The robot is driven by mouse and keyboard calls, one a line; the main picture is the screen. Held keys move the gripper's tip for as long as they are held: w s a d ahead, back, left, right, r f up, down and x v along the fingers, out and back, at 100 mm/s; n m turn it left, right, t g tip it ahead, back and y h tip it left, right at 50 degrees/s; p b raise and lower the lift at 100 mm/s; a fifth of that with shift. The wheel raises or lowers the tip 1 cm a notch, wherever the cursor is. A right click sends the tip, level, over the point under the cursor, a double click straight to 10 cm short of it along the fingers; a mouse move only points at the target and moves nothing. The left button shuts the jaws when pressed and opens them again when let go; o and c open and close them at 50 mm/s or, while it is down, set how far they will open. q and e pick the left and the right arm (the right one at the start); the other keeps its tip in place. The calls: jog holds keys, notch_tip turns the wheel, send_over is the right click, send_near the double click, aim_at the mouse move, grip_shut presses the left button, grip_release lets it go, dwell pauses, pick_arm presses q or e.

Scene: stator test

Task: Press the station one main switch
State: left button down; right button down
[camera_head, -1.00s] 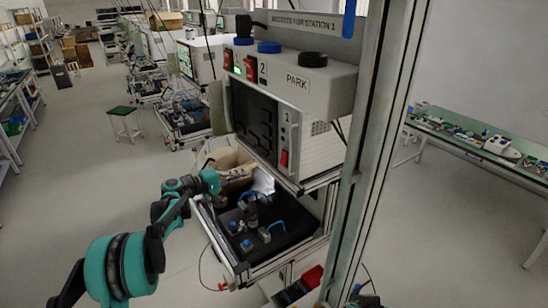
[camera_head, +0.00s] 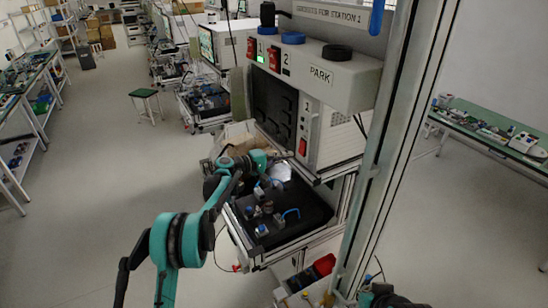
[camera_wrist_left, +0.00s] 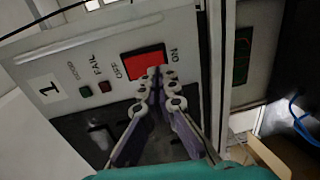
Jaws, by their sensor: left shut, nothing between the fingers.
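The station one main switch is a red rocker with OFF and ON marks on the panel labelled 1. It shows in the head view (camera_head: 303,147) and, larger, in the left wrist view (camera_wrist_left: 140,63). My left gripper (camera_head: 288,155) is at the front of the panel, just beside the switch. In the left wrist view its fingertips (camera_wrist_left: 157,73) are shut together with nothing between them, and they overlap the right lower part of the red rocker. I cannot tell whether they touch it.
The black work tray (camera_head: 310,215) with blue-handled fixtures lies below the panel. A metal post (camera_head: 385,170) stands to the right of the station. A red bin (camera_head: 324,264) is under it. Small red and green lamps (camera_wrist_left: 85,91) sit beside the switch.

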aim_at(301, 153)
pick_arm(q)
jog(key=shift+p+x, duration=0.3)
jog(key=shift+x, duration=1.4)
jog(key=shift+s, duration=0.1)
